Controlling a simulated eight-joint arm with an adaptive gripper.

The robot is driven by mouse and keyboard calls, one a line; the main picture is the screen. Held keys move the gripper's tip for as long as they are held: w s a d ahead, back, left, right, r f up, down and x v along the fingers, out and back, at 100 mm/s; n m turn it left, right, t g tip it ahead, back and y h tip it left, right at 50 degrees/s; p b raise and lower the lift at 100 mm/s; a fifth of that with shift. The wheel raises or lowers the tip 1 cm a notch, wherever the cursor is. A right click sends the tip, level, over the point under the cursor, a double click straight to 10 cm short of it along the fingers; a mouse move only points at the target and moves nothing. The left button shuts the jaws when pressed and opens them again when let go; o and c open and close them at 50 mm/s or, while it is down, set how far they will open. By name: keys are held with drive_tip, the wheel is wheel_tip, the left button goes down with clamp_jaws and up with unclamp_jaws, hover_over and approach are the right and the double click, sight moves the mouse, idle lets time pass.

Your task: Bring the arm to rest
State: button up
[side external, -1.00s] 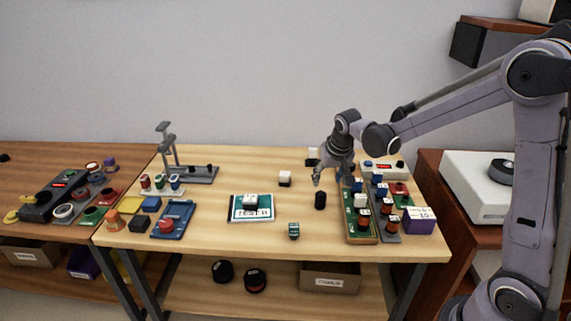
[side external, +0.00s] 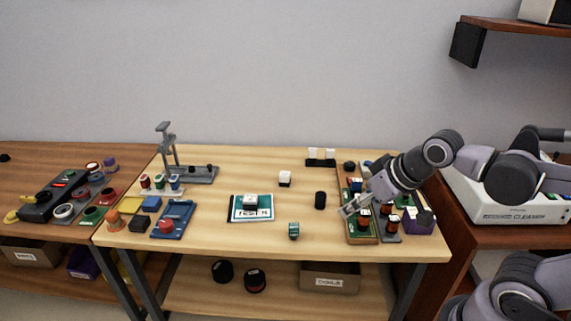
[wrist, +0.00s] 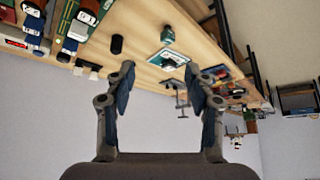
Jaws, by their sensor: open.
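A black cylinder (side external: 320,200), a white cube (side external: 285,178), a teal block (side external: 294,230) and a teal-and-white card (side external: 238,214) stand on the table. A grey stand (side external: 166,148) is at the back left. A shelf (side external: 515,32) hangs at the upper right.

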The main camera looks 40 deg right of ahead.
drive_tip(key=shift+s+a+f, duration=0.1)
drive_tip(key=shift+s+a, duration=0.15)
drive_tip(key=shift+s, duration=0.25)
